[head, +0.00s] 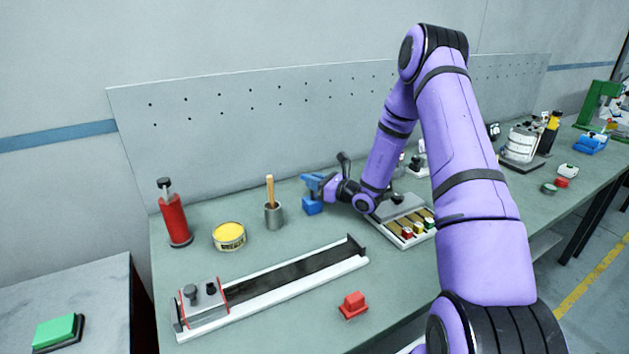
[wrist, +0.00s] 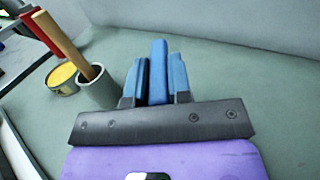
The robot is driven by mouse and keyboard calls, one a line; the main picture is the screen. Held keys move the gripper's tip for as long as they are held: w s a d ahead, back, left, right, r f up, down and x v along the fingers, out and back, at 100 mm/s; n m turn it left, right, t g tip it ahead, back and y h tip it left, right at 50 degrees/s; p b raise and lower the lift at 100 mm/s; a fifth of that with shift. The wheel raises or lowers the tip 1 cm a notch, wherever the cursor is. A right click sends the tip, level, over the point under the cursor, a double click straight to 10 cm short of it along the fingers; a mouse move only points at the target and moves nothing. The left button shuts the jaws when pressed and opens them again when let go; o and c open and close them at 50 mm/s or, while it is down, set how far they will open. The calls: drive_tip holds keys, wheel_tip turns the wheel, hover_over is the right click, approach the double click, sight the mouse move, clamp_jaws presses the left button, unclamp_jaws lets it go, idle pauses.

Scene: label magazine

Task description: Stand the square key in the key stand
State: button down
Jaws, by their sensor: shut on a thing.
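My gripper (head: 312,187) has blue fingers and is over the back of the bench, pointing left and down. In the wrist view my gripper (wrist: 158,88) is shut on a narrow, brighter blue piece, which I take as the square key (wrist: 158,62). It sticks out a little past the fingertips. In the head view a saturated blue block (head: 312,207) shows directly below the fingers. I cannot tell whether it is the key's lower end or a separate thing. I cannot clearly tell which thing is the key stand.
A grey cup with a wooden stick (head: 273,215) stands close left of my gripper. Further left are a yellow tin (head: 229,236) and a red bottle (head: 174,220). A long rail (head: 290,285) and a red block (head: 352,304) lie in front. A slotted tray (head: 397,243) sits right.

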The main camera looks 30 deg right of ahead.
drive_tip(key=shift+f, duration=0.8)
drive_tip(key=c, duration=1)
unclamp_jaws()
drive_tip(key=shift+s+d, duration=0.1)
drive_tip(key=v, duration=1)
drive_tip(key=shift+s+d, duration=0.1)
drive_tip(key=shift+s, duration=0.15)
